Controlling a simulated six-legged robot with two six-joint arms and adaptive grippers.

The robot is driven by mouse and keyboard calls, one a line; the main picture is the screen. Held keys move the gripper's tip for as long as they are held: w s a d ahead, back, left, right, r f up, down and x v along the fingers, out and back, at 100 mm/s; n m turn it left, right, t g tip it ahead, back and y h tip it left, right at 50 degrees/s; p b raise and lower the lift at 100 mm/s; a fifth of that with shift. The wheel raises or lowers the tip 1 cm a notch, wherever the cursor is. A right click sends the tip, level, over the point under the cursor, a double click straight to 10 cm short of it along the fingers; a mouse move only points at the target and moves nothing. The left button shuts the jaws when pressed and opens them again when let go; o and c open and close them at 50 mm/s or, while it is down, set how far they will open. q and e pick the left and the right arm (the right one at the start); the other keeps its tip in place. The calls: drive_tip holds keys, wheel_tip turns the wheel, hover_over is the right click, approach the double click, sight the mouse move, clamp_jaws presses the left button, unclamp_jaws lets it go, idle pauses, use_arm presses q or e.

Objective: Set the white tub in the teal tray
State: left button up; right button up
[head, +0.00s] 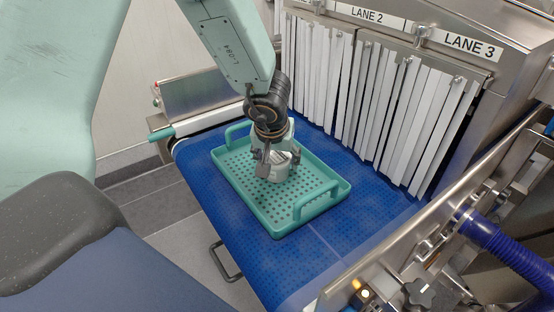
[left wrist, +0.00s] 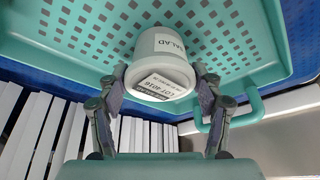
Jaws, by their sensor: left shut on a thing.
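The white tub (head: 275,174) is between the fingers of my left gripper (head: 274,160), inside the outline of the teal tray (head: 259,216). In the left wrist view my left gripper (left wrist: 161,82) has a finger on each side of the tub (left wrist: 160,48), shut on it. A label with "LOT" print faces that camera. The perforated floor of the tray (left wrist: 245,42) shows behind the tub. I cannot tell whether the tub touches the tray floor. The tray is otherwise empty. My right gripper is not in view.
The tray lies on a blue perforated conveyor belt (head: 222,222). White strip curtains (head: 400,110) under the LANE 2 and LANE 3 signs hang behind it. A metal rail (head: 440,215) and a blue hose (head: 505,245) stand at the right. Bare belt lies in front of the tray.

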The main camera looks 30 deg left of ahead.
use_arm(q)
drive_tip(key=shift+s+f, duration=0.1)
drive_tip(key=o, duration=1)
drive_tip(key=shift+s, duration=0.2)
drive_tip(key=shift+c, duration=0.2)
drive_tip(key=o, duration=0.3)
drive_tip(key=shift+s+r, duration=0.15)
drive_tip(key=shift+r, duration=0.05)
drive_tip(key=shift+o, duration=0.5)
drive_tip(key=shift+w+f, duration=0.2)
drive_tip(key=shift+w, duration=0.2)
drive_tip(key=p+v, duration=0.6)
drive_tip(key=v, duration=0.6)
drive_tip(key=shift+s+r, duration=0.25)
drive_tip(key=shift+s, duration=0.05)
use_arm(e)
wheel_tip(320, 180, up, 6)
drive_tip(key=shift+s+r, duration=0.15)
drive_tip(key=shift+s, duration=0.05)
use_arm(q)
drive_tip(key=shift+w, duration=0.1)
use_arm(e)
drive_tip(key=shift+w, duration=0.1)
